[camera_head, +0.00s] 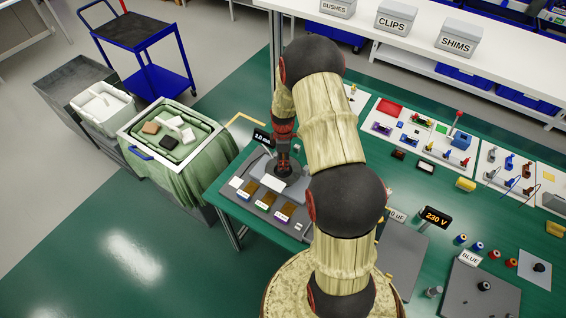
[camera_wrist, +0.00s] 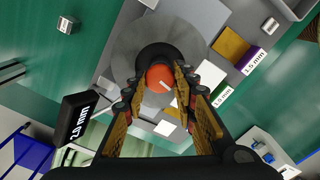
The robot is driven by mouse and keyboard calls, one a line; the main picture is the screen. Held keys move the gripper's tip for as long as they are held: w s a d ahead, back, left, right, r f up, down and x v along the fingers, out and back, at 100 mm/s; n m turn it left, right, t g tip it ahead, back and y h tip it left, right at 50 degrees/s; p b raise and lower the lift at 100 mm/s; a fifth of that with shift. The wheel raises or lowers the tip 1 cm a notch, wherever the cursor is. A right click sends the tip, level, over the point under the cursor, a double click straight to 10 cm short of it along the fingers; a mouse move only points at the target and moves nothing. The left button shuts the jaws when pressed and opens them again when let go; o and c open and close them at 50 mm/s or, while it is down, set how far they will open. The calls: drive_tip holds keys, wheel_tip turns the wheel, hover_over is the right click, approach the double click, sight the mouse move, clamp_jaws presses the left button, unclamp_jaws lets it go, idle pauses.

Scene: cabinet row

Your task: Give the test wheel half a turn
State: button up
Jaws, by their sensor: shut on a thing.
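The test wheel (camera_wrist: 128,45) is a grey disc with a dark hub and an orange-red knob (camera_wrist: 160,78) bearing a white line. In the head view the wheel (camera_head: 289,173) shows as a dark round shape on the grey station at the left end of the green bench, partly hidden by my gripper (camera_head: 283,158). My gripper comes down from above. In the wrist view its two fingers (camera_wrist: 158,88) stand on either side of the knob and are shut on it. The line on the knob slants toward the lower right.
A black "2.0 mm" display (camera_head: 262,136) stands by the station. Coloured blocks with thickness labels (camera_head: 264,201) lie in front of the wheel. A green-draped bin (camera_head: 180,150) stands left of the bench. Boards with small parts (camera_head: 420,135) and a "230 V" display (camera_head: 436,217) are to the right.

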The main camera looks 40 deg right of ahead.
drive_tip(key=shift+n, duration=1.1)
drive_tip(key=o, duration=1.2)
wheel_tip(320, 180, up, 12)
